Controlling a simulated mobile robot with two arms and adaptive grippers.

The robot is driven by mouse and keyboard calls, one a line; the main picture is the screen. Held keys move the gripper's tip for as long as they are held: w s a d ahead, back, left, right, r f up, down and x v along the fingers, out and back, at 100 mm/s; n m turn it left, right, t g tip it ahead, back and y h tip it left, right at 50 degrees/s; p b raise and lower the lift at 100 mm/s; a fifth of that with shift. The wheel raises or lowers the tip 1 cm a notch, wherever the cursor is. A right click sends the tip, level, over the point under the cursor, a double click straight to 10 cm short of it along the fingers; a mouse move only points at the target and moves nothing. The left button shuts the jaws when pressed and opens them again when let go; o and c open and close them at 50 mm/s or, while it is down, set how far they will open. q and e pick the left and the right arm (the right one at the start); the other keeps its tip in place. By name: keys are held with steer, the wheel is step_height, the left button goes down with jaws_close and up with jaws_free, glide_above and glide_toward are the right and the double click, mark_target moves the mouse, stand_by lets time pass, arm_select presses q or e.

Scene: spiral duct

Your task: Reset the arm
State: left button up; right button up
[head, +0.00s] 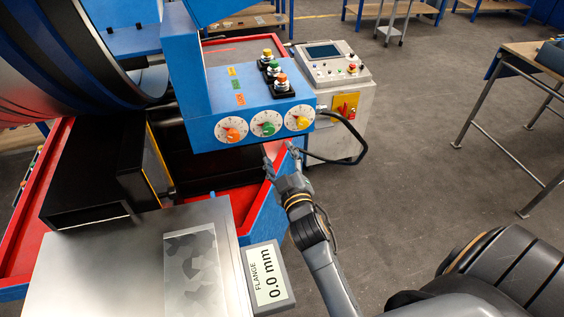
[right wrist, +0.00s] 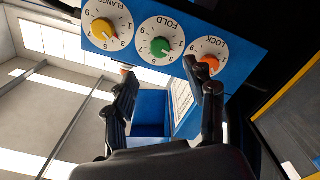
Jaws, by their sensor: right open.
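My right gripper (head: 281,155) is open and empty just below the front face of the blue control box (head: 190,90). That face carries three white dials: one with an orange knob (head: 231,130), one with a green knob (head: 266,124) and one with a yellow knob (head: 299,119). In the right wrist view the open fingers (right wrist: 165,92) sit below the dials; the right fingertip overlaps the edge of the LOCK dial (right wrist: 208,58), and I cannot tell if it touches. The FOLD dial (right wrist: 160,42) and FLANGE dial (right wrist: 105,25) show clearly. My left gripper is not in view.
A display (head: 268,278) reads FLANGE 0.0 mm beside a metal plate (head: 110,275). Three push buttons (head: 273,70) top the blue box. A grey console (head: 335,75) with a black cable stands behind. A table (head: 535,60) is at right; the floor between is clear.

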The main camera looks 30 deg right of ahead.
steer(key=shift+v, duration=1)
steer(key=s+a+f+m+g+y, duration=0.1)
steer(key=s+a+f+g+y, duration=0.1)
steer(key=s+f+g, duration=0.5)
steer(key=s+a+f+m+g+y, duration=0.1)
steer(key=s+a+f+g, duration=0.15)
steer(key=s, duration=0.75)
steer(key=s+a+f+g+y, duration=0.25)
steer(key=s+f+g, duration=0.2)
steer(key=s, duration=0.45)
step_height(320, 180, down, 29)
steer(key=s+g+b, duration=0.1)
steer(key=s+b, duration=0.1)
steer(key=s+d+f+g+b, duration=0.1)
steer(key=s+d+f+b, duration=0.1)
steer(key=s+f, duration=1.3)
steer(key=shift+s+d+f+h, duration=0.25)
steer(key=shift+s+f+h, duration=0.2)
steer(key=shift+f, duration=0.15)
